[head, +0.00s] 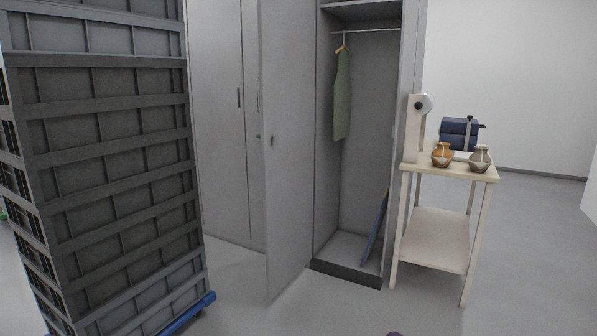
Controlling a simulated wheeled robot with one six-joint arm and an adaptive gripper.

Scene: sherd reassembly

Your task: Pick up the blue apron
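I cannot make out a thing that is clearly a blue apron. A green apron-like cloth (342,96) hangs from a hanger on the rail inside the open locker (355,185). A narrow blue thing (375,232) leans at the locker's lower right, partly hidden by the side wall; I cannot tell what it is. A dark blue bundle with a strap (459,133) lies on the small table (475,172) to the right; I cannot tell whether it is cloth. My gripper is not in view.
A tall stack of grey crates (110,150) on a blue dolly (195,315) fills the left. The locker door (290,150) stands open.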

